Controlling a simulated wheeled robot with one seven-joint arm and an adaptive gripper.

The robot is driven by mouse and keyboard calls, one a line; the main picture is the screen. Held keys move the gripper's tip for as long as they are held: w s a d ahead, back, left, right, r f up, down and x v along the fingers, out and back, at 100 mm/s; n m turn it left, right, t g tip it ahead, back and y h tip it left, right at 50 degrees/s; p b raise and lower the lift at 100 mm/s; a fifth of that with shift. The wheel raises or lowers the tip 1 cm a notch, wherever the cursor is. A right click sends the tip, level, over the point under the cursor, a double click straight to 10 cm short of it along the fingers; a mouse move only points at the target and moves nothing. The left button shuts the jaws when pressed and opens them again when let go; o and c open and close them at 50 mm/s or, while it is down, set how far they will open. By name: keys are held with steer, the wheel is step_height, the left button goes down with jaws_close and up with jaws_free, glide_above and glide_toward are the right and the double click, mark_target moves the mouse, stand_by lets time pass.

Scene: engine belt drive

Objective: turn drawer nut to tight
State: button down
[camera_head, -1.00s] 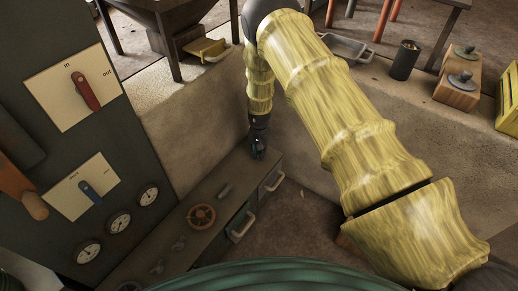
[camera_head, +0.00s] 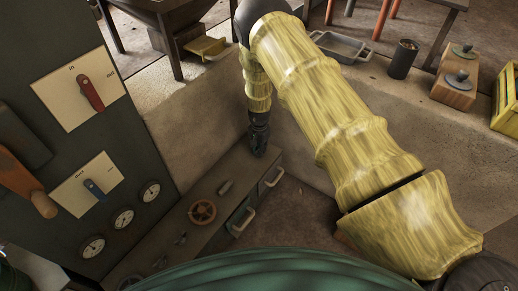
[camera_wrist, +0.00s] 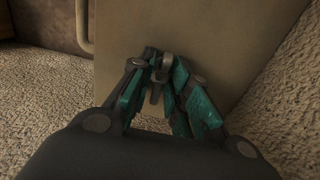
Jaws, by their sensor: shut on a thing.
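In the wrist view the drawer nut (camera_wrist: 156,92) is a small grey metal piece, mostly hidden between the fingers. It sits at a flat brown panel (camera_wrist: 205,35). My gripper (camera_wrist: 163,65), with teal and dark grey fingers, is shut on it, fingertips at the panel. In the head view my gripper (camera_head: 259,140) is at the far end of the low dark cabinet (camera_head: 225,168), and the nut cannot be made out there. How far the nut is turned cannot be told.
A pale bar handle (camera_wrist: 82,25) stands left of the gripper in the wrist view. The cabinet carries a brown handwheel (camera_head: 202,212) and drawer handles (camera_head: 243,222). A dark panel with a red lever (camera_head: 91,93) stands left. A concrete wall (camera_head: 350,130) runs behind.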

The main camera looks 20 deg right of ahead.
steer(key=c, duration=1.3)
jaws_free()
steer(key=shift+r, duration=0.1)
step_height(320, 180, up, 12)
